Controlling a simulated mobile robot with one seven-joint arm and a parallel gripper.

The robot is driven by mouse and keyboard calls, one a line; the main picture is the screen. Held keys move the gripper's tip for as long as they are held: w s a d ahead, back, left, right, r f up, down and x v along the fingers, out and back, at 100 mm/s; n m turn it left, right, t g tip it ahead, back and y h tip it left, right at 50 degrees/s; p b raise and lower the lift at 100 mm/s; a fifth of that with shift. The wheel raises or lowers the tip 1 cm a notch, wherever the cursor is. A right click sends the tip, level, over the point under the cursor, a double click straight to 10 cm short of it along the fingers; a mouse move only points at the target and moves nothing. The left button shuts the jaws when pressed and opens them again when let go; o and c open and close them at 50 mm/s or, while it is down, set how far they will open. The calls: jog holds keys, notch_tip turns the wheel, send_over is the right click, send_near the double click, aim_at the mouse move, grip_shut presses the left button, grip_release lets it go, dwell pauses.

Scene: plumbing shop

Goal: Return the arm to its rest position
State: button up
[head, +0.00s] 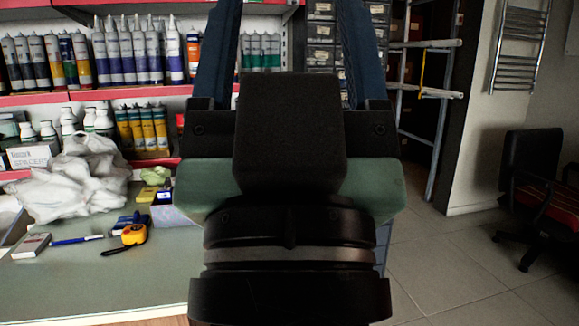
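My gripper (288,35) is close to the head camera and fills the middle of the view. Its two dark blue fingers point up and stand wide apart, with the shelf and drawers showing between them. The finger ends run out at the top edge of the picture. I see nothing held in the visible gap. The black and green wrist hides part of the counter and shelves behind it.
A counter (130,285) at the left carries a white plastic bag (75,180), a yellow tape measure (133,234), a blue pen (77,240) and small boxes. Shelves of cartridges (125,55) stand behind. A black chair (540,185) is at the right; tiled floor (450,260) is clear.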

notch_tip(320, 180, up, 31)
jog(key=p, duration=3)
jog(key=shift+f+p, duration=0.15)
jog(key=shift+p, duration=0.15)
jog(key=shift+c, duration=0.4)
